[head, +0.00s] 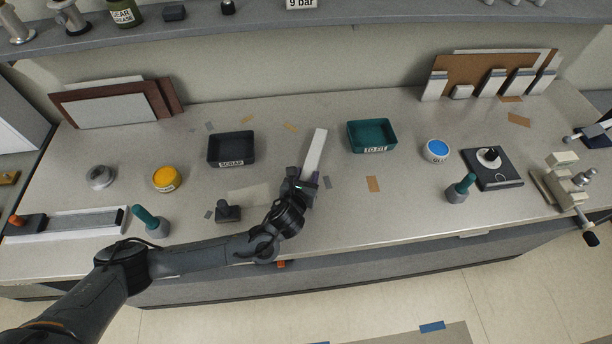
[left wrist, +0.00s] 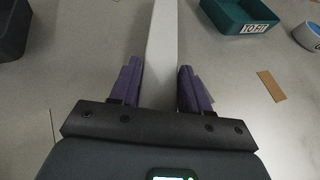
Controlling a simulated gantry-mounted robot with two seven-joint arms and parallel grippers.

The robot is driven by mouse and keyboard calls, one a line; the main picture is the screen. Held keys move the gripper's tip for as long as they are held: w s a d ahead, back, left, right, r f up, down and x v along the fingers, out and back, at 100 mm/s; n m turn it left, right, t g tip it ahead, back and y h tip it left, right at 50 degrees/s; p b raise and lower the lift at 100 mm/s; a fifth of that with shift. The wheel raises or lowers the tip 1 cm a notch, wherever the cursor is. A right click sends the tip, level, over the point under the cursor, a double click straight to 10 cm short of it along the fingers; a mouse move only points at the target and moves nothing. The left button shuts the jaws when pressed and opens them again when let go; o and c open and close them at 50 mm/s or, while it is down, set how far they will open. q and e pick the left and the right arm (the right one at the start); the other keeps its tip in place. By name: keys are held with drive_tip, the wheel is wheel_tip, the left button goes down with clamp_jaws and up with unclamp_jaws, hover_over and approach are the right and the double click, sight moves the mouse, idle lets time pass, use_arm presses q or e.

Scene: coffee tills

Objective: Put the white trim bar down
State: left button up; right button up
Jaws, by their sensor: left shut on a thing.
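The white trim bar (head: 315,150) is a long pale bar at the middle of the bench. My left gripper (head: 303,187) is shut on its near end, and the bar points away from me. In the left wrist view the bar (left wrist: 163,45) runs up between the two purple fingers of the left gripper (left wrist: 162,88). I cannot tell whether the bar touches the bench top. My right gripper is not in view.
The black SCRAP tray (head: 231,163) stands left of the bar and the green TO FIT tray (head: 372,150) to its right. A dark stamp-like tool (head: 228,211) sits left of my gripper. A blue-topped tub (head: 436,151) stands further right. Bare bench (head: 345,215) lies right of the gripper.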

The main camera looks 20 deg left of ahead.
use_arm(q)
drive_tip(key=shift+w, duration=0.1)
drive_tip(key=o, duration=1.2)
